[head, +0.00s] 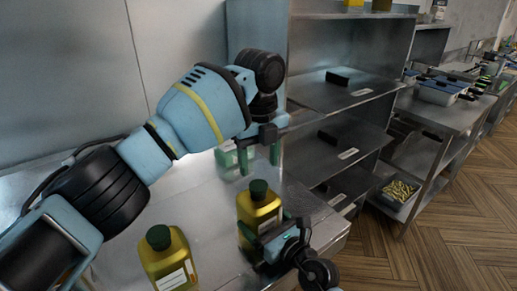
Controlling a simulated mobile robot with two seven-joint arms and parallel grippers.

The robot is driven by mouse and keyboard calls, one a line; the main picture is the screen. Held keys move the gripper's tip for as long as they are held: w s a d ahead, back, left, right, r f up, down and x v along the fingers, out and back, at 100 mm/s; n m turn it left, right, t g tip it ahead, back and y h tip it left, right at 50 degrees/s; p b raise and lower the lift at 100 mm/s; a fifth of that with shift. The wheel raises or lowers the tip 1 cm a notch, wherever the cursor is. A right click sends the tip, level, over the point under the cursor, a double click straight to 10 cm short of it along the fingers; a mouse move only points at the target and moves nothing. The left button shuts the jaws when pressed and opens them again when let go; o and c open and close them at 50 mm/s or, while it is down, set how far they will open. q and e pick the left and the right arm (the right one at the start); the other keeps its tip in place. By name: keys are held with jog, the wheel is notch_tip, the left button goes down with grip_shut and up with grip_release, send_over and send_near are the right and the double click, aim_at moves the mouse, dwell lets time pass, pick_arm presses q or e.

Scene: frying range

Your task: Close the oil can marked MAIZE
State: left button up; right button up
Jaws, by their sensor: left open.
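A yellow oil can (260,211) with a dark green cap (259,189) stands on the steel counter in the middle. A second yellow can (167,262), also green-capped, stands nearer at the left. A paler green container (228,160) stands behind, partly hidden by my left gripper. No name on any label is readable. My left gripper (259,160) is open, pointing down, its fingers behind and above the middle can's cap in the picture. My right gripper (264,241) is at the middle can's lower front and hides part of it; its grip is unclear.
The steel counter (205,205) ends at the right, by a steel shelf unit (345,95) with black items. Farther right are a work table with trays (438,92) and a bin of yellow food (398,190). A wall panel stands behind my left arm.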

pick_arm(q)
jog(key=n, duration=0.4)
jog(key=shift+r+n, duration=0.2)
jog(key=shift+n, duration=0.2)
jog(key=n, duration=0.6)
jog(key=shift+r, duration=0.15)
jog(key=n, duration=0.4)
jog(key=shift+r+n, duration=0.15)
jog(key=shift+n, duration=0.25)
jog(key=n, duration=0.6)
jog(key=shift+r, duration=0.15)
jog(key=n, duration=0.4)
jog(key=shift+r+n, duration=0.15)
jog(key=shift+n, duration=0.15)
jog(key=n, duration=0.4)
jog(key=shift+r+n, duration=0.15)
jog(key=shift+n, duration=0.15)
jog(key=n, duration=0.4)
jog(key=shift+r+n, duration=0.15)
jog(key=shift+n, duration=0.25)
jog(key=n, duration=0.6)
jog(key=shift+a+r, duration=0.1)
jog(key=shift+r, duration=0.05)
